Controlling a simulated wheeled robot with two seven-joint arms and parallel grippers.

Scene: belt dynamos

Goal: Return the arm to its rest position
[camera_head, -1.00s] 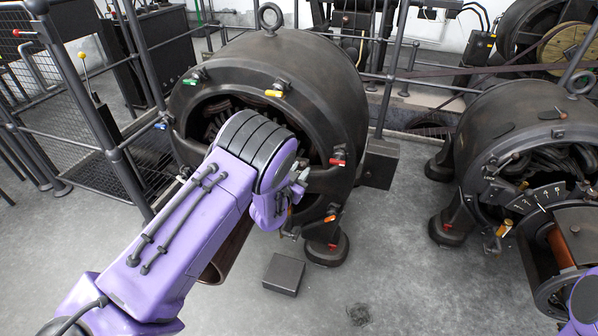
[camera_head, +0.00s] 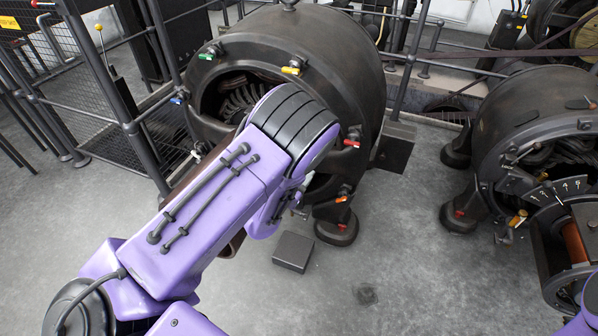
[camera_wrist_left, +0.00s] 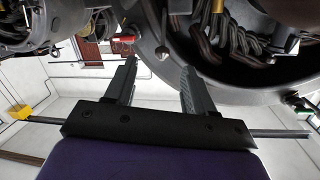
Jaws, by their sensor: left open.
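My left arm (camera_head: 215,195), purple with black joints, comes in from the lower left and reaches up to the front of the dark round dynamo (camera_head: 345,65). Its forearm covers part of the dynamo's open face. My left gripper is mostly hidden behind the wrist in the head view. In the left wrist view my left gripper (camera_wrist_left: 157,85) is open, its two grey fingers apart with nothing between them. The dynamo's rim and dark coils (camera_wrist_left: 235,45) show beyond the fingers. Only a purple piece of my right arm (camera_head: 590,305) shows at the lower right; its gripper is out of view.
Small colored handles sit around the dynamo's rim, including a yellow one (camera_head: 291,71) and a red one (camera_head: 351,143). A second dynamo (camera_head: 540,130) stands at the right. Metal railings (camera_head: 130,110) run at the left. A small dark box (camera_head: 293,251) lies on open grey floor.

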